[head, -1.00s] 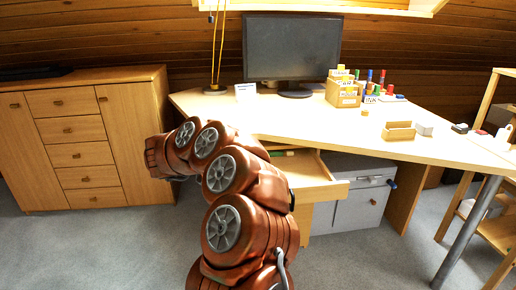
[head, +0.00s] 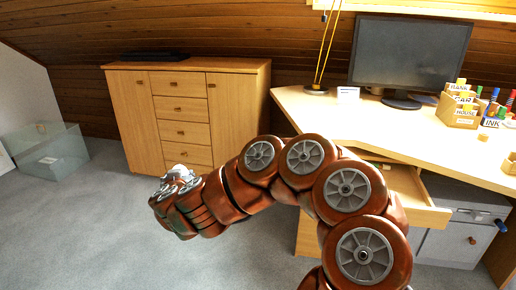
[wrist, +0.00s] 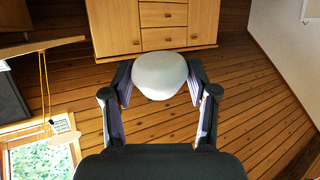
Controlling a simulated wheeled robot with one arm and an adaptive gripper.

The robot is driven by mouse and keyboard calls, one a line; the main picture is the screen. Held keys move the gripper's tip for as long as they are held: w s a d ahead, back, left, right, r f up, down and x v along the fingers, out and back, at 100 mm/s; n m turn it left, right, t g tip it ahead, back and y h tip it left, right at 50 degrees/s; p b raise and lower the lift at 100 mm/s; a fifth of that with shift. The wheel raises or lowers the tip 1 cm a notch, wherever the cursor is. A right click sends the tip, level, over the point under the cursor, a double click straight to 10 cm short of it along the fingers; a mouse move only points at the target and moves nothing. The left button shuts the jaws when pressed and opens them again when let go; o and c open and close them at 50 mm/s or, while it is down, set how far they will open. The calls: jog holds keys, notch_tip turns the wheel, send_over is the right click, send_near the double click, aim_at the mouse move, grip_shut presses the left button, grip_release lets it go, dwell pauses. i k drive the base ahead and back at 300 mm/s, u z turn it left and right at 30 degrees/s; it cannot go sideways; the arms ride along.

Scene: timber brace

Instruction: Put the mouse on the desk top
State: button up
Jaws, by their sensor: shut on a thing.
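The mouse, a smooth white rounded thing (wrist: 160,75), is held between the fingers of my gripper (wrist: 163,90) in the wrist view. In the head view my arm reaches to the left, with the gripper low in front of the wooden cabinet, mostly hidden behind my arm links. A pale bit of the mouse (head: 178,169) shows there. The desk top (head: 370,128) is at the right, apart from my gripper.
On the desk stand a monitor (head: 410,52), a lamp (head: 325,50), a small white card (head: 348,95) and wooden boxes (head: 459,108). A drawer (head: 405,200) is open beneath. The cabinet (head: 180,105) and a clear box (head: 50,155) are left. The desk's front left is bare.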

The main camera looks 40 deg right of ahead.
aim_at(372, 131)
jog(key=u, duration=2.4)
jog(key=k, duration=1.3)
jog(key=z, duration=1.7)
